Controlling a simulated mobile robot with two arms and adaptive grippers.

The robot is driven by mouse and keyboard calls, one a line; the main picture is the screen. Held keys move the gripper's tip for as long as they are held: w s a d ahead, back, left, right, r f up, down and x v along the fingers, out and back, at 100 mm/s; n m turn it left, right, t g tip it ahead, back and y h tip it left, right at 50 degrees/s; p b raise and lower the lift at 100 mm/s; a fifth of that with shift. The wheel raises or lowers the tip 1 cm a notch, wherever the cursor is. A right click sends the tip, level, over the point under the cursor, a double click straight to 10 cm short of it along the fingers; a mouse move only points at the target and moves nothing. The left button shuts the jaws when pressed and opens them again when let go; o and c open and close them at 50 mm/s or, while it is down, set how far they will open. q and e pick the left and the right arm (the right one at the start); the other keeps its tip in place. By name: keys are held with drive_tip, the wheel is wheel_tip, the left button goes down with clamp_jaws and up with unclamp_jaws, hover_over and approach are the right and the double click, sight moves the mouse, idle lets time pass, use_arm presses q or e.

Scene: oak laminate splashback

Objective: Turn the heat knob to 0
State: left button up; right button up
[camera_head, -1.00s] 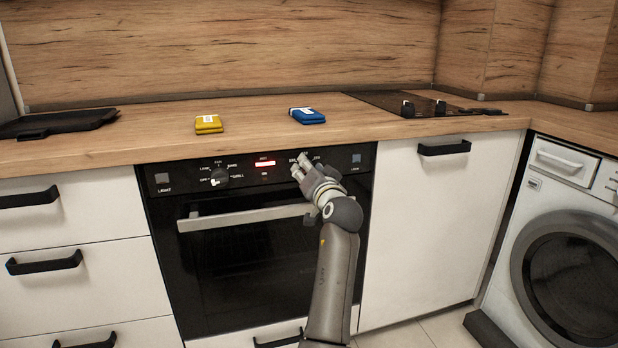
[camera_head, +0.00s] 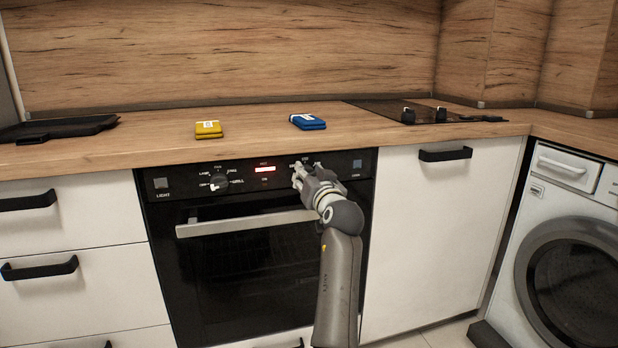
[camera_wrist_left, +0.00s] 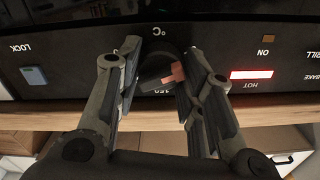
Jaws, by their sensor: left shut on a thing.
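The heat knob (camera_wrist_left: 152,77) is a dark round knob with a reddish-orange pointer mark, on the black oven panel below the "°C" print in the left wrist view, which shows the panel upside down. My left gripper (camera_wrist_left: 163,68) has its fingers on both sides of the knob, shut on it. In the head view my left gripper (camera_head: 300,176) is at the right part of the oven panel (camera_head: 340,164) and mostly hides the knob. The numbers around the knob are largely covered, so its exact setting is not readable. My right gripper is not in view.
The function knob (camera_head: 216,184) is on the panel's left. The red HOT display (camera_head: 265,169) is lit between the knobs. The oven door handle (camera_head: 240,222) runs just below. A yellow item (camera_head: 208,130) and a blue item (camera_head: 308,122) lie on the counter above.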

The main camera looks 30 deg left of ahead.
use_arm(q)
drive_tip(key=shift+f, duration=0.1)
drive_tip(key=o, duration=1)
drive_tip(key=shift+o, duration=0.2)
